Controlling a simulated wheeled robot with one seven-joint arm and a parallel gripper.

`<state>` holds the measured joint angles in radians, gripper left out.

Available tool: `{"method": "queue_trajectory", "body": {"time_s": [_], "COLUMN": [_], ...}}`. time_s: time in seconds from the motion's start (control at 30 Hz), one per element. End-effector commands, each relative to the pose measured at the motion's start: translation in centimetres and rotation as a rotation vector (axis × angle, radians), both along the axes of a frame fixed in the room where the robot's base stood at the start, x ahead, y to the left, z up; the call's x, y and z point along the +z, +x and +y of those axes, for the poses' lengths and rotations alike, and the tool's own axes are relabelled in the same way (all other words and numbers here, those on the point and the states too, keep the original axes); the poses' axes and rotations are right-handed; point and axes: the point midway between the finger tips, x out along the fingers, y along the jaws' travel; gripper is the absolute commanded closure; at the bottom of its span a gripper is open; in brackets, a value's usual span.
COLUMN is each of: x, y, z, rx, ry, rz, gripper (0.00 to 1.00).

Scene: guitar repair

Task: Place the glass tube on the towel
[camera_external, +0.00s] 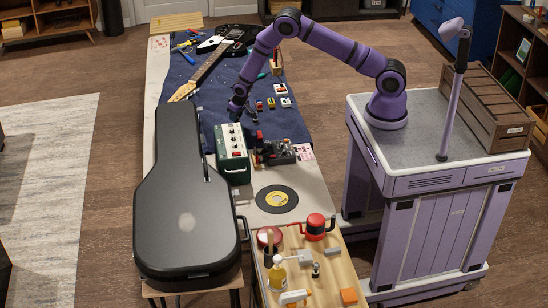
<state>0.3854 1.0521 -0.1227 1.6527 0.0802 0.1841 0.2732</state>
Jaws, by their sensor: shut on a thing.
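My gripper (236,106) points down over the near part of the dark blue towel (215,104), just behind the green amplifier box. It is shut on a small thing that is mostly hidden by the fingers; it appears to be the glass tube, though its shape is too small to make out. The towel lies spread over the far part of the long workbench. I cannot tell whether the held thing touches the towel.
A black guitar case (185,215) lies at the left. The green amplifier (232,155) and a dark pedal unit (275,152) stand just in front of the gripper. A guitar (215,57), tools and small pedals (281,88) lie on the towel. A record (277,198) lies nearer.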

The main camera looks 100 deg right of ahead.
Motion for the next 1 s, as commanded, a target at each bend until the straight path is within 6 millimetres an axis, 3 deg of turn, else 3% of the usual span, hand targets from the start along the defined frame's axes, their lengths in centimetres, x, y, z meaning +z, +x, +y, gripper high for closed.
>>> {"method": "queue_trajectory", "body": {"time_s": [0.17,0.43,0.8,0.83,0.9,1.0], "x": [-0.2,-3.6,-3.9,-3.9,-3.8,-3.8], "y": [0.9,0.8,0.8,0.8,0.8,0.8], "z": [-0.4,-0.4,-0.4,-0.4,-0.4,-0.4], "rx": [0.000,0.000,0.000,0.000,0.000,0.000], "ry": [0.000,0.001,0.000,0.001,0.001,0.001], "rz": [0.001,0.002,0.001,0.001,0.001,0.001], "gripper": [0.86,0.86,0.86,0.66,0.50,0.47]}}
